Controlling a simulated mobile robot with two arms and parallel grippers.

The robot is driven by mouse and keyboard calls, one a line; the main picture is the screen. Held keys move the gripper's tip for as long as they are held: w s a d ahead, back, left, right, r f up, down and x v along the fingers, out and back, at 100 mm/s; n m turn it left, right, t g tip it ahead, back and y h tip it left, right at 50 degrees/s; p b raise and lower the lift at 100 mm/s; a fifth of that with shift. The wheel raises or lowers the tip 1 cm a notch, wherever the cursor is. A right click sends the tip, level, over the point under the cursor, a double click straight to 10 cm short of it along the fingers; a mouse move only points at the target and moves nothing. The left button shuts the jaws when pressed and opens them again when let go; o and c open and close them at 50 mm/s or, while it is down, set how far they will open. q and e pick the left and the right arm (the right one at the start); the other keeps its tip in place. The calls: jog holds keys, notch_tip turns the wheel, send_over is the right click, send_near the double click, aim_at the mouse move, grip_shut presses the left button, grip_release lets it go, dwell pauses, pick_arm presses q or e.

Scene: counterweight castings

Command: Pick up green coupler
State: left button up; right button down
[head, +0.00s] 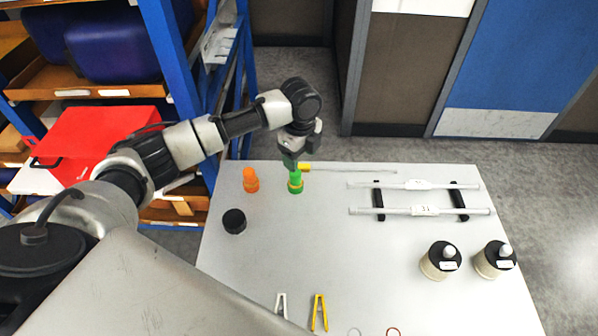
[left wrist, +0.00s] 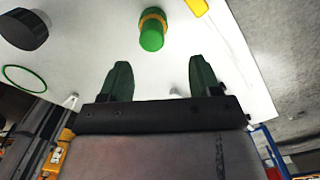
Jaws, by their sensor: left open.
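The green coupler (head: 295,183) stands upright at the back of the white table, with a yellow-orange band around it. In the left wrist view the green coupler (left wrist: 152,33) lies beyond the fingertips, between their lines and apart from both. My left gripper (head: 290,163) hangs just above and behind the coupler in the head view. Its two dark green fingers show in the left wrist view (left wrist: 161,68), spread apart with nothing between them. My right gripper is not in view.
An orange coupler (head: 251,181) and a black cap (head: 234,221) stand to the left. A yellow-handled screwdriver (head: 304,166) lies close behind the green coupler. Rods on black stands (head: 420,185) and two black-topped containers (head: 440,262) are at right. The table's middle (head: 320,240) is clear.

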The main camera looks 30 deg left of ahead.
aim_at(295, 176)
pick_arm(q)
jog(key=shift+s+a+f, duration=0.1)
jog(key=shift+s+f, duration=0.1)
jog(key=shift+f, duration=0.25)
jog(key=shift+s+f, duration=0.15)
jog(key=shift+f, duration=0.6)
jog(key=f, duration=0.1)
jog(key=f+p, duration=0.1)
jog(key=f, duration=0.1)
jog(key=f+p, duration=0.1)
jog(key=shift+a+f, duration=0.25)
jog(key=shift+a, duration=0.15)
jog(key=shift+s+f, duration=0.1)
jog(key=shift+f, duration=0.3)
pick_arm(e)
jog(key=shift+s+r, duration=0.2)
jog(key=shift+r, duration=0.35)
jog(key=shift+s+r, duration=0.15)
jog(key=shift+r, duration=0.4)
pick_arm(q)
jog(key=shift+c, duration=0.2)
jog(key=c, duration=1)
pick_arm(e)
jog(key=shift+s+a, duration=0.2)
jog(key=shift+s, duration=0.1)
